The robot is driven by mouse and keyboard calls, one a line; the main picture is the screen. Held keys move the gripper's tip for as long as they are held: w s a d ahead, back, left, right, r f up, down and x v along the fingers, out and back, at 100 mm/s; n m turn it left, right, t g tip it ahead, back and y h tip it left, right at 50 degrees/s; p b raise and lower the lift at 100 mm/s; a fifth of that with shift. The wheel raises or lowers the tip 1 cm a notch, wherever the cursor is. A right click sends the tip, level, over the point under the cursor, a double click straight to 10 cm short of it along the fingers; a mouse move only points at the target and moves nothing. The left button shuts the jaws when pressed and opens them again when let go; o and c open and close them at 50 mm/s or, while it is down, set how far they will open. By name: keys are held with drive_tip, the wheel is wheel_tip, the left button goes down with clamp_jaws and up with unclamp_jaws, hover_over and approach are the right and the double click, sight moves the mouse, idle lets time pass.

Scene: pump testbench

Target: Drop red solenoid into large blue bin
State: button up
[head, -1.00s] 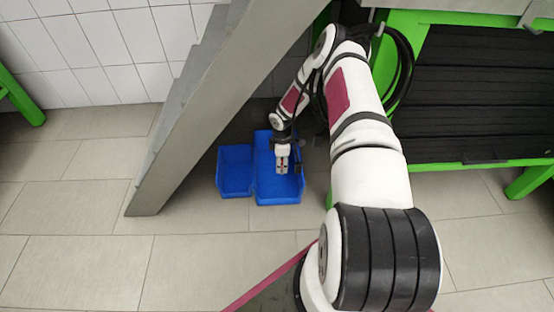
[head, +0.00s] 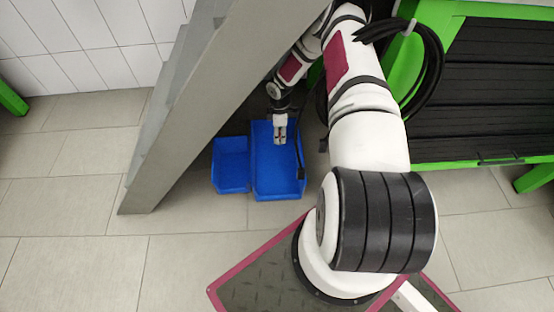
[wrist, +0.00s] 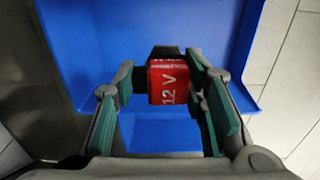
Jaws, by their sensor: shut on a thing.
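The red solenoid (wrist: 170,92), a red block with a black part and the marking "12 V", is held between the green-padded fingers of my gripper (wrist: 158,80) in the wrist view. In the head view my gripper (head: 280,138) hangs over the back half of the large blue bin (head: 278,182). The solenoid is too small to make out there. In the wrist view the blue bin floor (wrist: 160,132) and walls show below the solenoid. The height above the floor is hard to tell.
A smaller blue bin (head: 231,172) stands against the large bin's left side. A grey slanted stair beam (head: 200,105) rises just left of the bins. A green-framed bench (head: 480,80) is at right. The tiled floor in front of the bins is clear.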

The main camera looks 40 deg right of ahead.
drive_tip(key=shift+f+b, duration=1.9)
drive_tip(key=shift+f, duration=1.05)
drive_tip(key=o, duration=1.4)
wheel_tip(320, 180, up, 6)
drive_tip(key=shift+r, duration=0.75)
drive_tip(key=shift+a, duration=0.1)
